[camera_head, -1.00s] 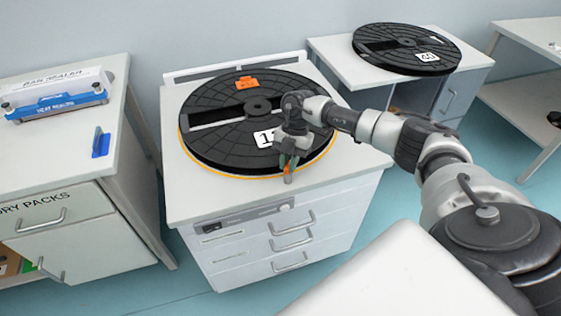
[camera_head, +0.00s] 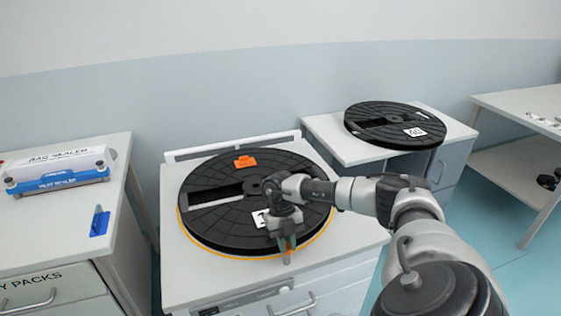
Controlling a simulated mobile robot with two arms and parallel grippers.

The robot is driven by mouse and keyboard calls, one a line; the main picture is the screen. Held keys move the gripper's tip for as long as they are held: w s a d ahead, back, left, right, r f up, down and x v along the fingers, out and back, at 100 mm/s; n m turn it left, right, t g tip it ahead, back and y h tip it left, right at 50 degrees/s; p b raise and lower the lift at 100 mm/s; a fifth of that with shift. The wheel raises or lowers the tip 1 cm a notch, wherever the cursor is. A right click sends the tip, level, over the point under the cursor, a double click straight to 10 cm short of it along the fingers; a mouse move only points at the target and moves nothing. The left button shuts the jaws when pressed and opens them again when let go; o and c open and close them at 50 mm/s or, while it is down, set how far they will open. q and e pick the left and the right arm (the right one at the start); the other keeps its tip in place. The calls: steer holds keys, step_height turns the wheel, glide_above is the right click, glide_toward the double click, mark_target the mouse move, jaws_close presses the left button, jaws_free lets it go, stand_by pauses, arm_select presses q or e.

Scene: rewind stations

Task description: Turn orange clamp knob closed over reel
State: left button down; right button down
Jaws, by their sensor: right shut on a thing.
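A large black reel (camera_head: 215,219) lies flat on the white cabinet station, with a yellow-orange ring under its edge. An orange piece (camera_head: 245,162), perhaps the clamp knob or a tag, sits at the back of the reel. A dark hub (camera_head: 251,187) shows at the reel's middle, partly beside my wrist. My right gripper (camera_head: 287,250) points down at the reel's front edge, just in front of the white number label (camera_head: 260,217). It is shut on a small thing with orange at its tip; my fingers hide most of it. My left gripper is not in view.
A second black reel (camera_head: 395,125) lies on a white side table at the right. A bag sealer (camera_head: 58,170) and a blue item (camera_head: 99,222) stand on the left cabinet. The white station top (camera_head: 345,255) is bare around the reel.

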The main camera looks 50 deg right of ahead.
stand_by(0.5)
steer(key=c, duration=1.1)
jaws_free()
steer(key=b+v, duration=0.1)
steer(key=v, duration=1)
steer(key=shift+a, duration=0.1)
